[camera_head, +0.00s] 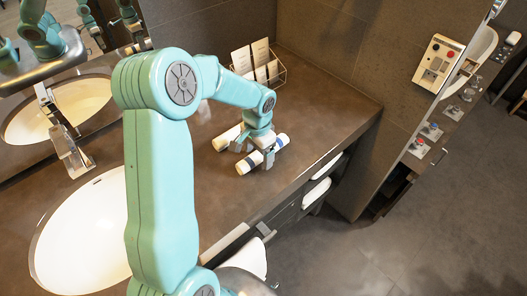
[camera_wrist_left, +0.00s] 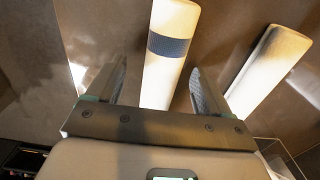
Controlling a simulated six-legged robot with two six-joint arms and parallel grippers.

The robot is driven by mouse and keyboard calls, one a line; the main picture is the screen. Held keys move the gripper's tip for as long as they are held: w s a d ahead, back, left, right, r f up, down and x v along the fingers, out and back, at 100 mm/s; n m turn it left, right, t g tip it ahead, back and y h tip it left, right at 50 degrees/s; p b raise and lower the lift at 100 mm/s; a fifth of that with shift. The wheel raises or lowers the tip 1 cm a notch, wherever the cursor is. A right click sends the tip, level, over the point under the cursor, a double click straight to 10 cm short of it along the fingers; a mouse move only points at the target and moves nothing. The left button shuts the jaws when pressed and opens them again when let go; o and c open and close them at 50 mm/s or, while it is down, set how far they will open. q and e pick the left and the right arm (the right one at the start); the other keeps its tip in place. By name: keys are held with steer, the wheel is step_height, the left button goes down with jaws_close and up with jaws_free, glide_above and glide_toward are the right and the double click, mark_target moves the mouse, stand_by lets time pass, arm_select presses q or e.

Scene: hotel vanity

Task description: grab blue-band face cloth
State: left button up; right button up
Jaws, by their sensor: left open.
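The blue-band face cloth (camera_head: 278,143) is a rolled white cloth with a dark blue band, lying on the brown vanity counter (camera_head: 320,110). My left gripper (camera_head: 255,154) is over it, pointing down, and hides part of it. In the left wrist view the cloth (camera_wrist_left: 171,48) runs between the two spread fingers of the left gripper (camera_wrist_left: 157,78), with a gap on each side. The fingers are open and not closed on it. A second rolled cloth (camera_head: 226,138) lies close by; it also shows in the left wrist view (camera_wrist_left: 268,68), right of the fingers. My right gripper is not seen.
A wire rack with cards (camera_head: 265,72) stands behind the cloths near the wall. A white basin (camera_head: 80,240) and a tap (camera_head: 70,150) are to the left. The counter's front edge is right of the cloths, and bare counter lies toward the back right.

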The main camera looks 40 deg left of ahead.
arm_select(q)
steer(key=shift+f, duration=0.1)
steer(key=c, duration=1.1)
